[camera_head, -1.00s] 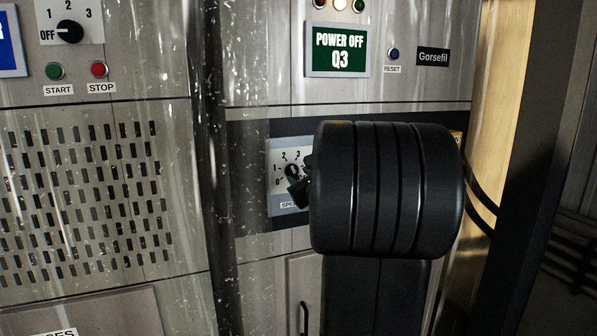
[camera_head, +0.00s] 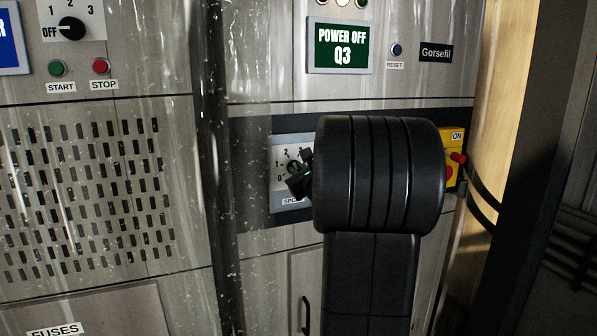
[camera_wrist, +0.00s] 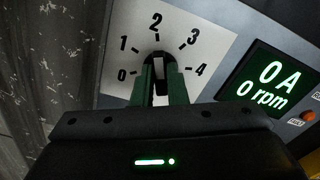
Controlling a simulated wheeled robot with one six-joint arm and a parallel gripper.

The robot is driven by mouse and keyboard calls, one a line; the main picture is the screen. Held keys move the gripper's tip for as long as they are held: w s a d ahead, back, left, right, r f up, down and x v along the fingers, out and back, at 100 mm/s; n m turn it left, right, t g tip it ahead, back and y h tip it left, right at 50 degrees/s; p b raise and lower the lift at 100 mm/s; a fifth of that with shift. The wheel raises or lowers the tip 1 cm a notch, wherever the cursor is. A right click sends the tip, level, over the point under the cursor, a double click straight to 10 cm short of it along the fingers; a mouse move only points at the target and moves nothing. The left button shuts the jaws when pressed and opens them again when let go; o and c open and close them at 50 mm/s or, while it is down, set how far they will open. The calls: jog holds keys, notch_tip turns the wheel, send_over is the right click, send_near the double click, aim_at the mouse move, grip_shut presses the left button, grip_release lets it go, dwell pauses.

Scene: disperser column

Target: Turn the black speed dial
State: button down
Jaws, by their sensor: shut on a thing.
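The black speed dial (camera_wrist: 158,60) sits on a light scale plate (camera_wrist: 205,20) marked 0 to 4 in the wrist view. Its upper end lies near the 2, and the rest is partly hidden between my fingers. My gripper (camera_wrist: 160,78) has its two green fingers shut on the dial, one on each side. In the head view, my gripper (camera_head: 298,181) reaches the plate (camera_head: 277,146) from the right. My thick black arm hides the plate's right part there, and the dial is hardly distinguishable.
A yellow box (camera_head: 452,147) marked ON, with red buttons, is right of my arm. A screen (camera_head: 340,46) above reads POWER OFF Q3. Another black knob (camera_head: 72,28), at OFF, is upper left.

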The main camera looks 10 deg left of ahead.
jog(key=shift+f+b, duration=0.1)
jog(key=shift+b, duration=0.2)
jog(key=shift+a+f+n+b, duration=0.1)
jog(key=shift+f+n+b, duration=0.1)
jog(key=shift+n+b, duration=4.8)
jog(key=shift+f+n+b, duration=0.15)
jog(key=shift+n+b, duration=4.75)
jog(key=shift+b, duration=0.05)
jog(key=c, duration=1.4)
grip_release()
jog(key=shift+c, duration=0.2)
jog(key=shift+s+r, duration=0.1)
jog(key=shift+s, duration=0.05)
jog(key=b+v, duration=0.2)
jog(key=v, duration=1.1)
jog(key=shift+s+d, duration=0.25)
jog(key=shift+d, duration=0.05)
